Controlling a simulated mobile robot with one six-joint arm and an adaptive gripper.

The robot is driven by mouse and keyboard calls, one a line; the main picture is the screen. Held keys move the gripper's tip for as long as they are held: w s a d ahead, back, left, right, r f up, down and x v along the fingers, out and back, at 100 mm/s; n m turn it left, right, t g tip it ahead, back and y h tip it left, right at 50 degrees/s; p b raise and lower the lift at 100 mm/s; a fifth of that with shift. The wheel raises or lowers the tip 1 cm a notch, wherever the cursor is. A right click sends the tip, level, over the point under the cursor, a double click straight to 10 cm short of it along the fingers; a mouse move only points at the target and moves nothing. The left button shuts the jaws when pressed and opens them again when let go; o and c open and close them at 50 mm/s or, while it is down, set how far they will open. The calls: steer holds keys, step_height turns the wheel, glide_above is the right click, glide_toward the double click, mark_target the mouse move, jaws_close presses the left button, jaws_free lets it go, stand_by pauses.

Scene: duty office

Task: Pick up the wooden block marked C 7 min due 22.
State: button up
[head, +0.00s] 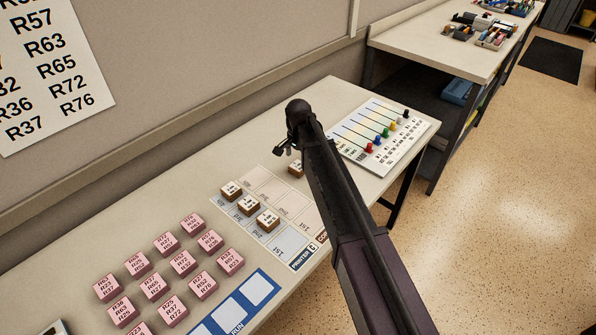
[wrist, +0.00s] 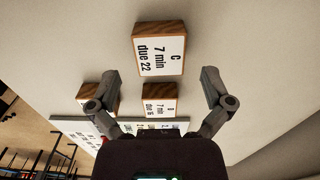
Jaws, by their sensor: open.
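The wooden block marked C 7 min due 22 (wrist: 158,50) has a white label and brown wooden sides. In the wrist view it lies at the top centre, beyond my open fingertips (wrist: 160,78), and is not touching them. My gripper (head: 284,151) shows small in the head view, over the table, with nothing held.
Another labelled block (wrist: 160,98) sits between my fingers in the wrist view, and one (wrist: 84,93) is partly behind the left finger. Several pink blocks (head: 183,263) stand front left. A board with coloured pegs (head: 405,142) lies to the right.

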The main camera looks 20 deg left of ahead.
mark_target(298, 165)
steer(key=shift+f+b, duration=1.7)
steer(key=shift+f, duration=0.3)
steer(key=c, duration=1.1)
